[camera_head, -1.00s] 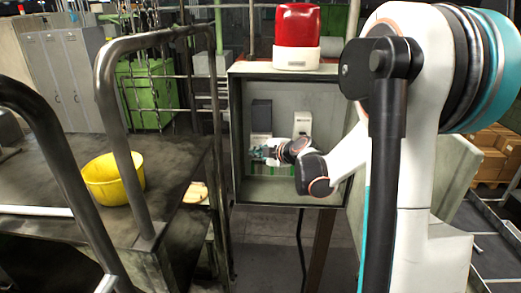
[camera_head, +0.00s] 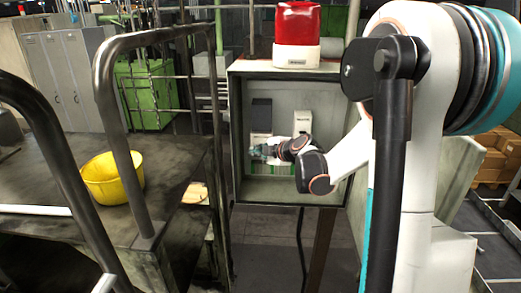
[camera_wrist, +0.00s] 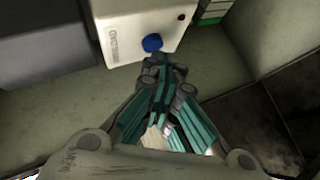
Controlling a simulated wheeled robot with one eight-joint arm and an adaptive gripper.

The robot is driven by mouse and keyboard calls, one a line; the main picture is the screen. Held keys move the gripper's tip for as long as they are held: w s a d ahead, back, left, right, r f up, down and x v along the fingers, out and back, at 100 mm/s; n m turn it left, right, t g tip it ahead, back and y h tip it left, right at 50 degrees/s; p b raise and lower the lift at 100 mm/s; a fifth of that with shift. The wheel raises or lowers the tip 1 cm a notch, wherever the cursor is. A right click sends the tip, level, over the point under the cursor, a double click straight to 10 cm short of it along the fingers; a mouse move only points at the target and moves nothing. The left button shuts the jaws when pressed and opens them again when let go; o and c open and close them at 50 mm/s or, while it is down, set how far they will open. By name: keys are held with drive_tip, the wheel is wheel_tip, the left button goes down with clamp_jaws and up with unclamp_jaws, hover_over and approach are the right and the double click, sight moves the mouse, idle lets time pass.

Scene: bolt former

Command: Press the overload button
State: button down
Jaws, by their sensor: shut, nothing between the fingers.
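A white box (camera_wrist: 139,24) with dark lettering too small to read carries a round blue button (camera_wrist: 152,43) on its face, near its lower edge in the wrist view. The white box also shows inside the open cabinet in the head view (camera_head: 303,121). My gripper (camera_wrist: 165,63) is shut and empty. Its fingertips appear just below the blue button in the wrist view, very close to it; I cannot tell whether they touch. In the head view my gripper (camera_head: 259,151) is inside the cabinet, and the button cannot be made out.
The grey cabinet (camera_head: 237,135) has walls around my gripper. A dark grey box (camera_wrist: 48,42) is beside the white box. A red lamp (camera_head: 297,23) stands on the cabinet. A cart with a metal handrail and a yellow bowl (camera_head: 113,180) is at the left.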

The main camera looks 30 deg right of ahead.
drive_tip(key=shift+s, duration=0.15)
drive_tip(key=shift+s+a+b, duration=0.1)
drive_tip(key=shift+s+a, duration=0.45)
drive_tip(key=shift+s, duration=0.25)
drive_tip(key=shift+s+a+b, duration=0.15)
drive_tip(key=shift+s+a, duration=0.45)
drive_tip(key=shift+s, duration=0.25)
drive_tip(key=shift+s+a+b, duration=0.1)
drive_tip(key=shift+s+a, duration=0.45)
drive_tip(key=shift+s, duration=0.25)
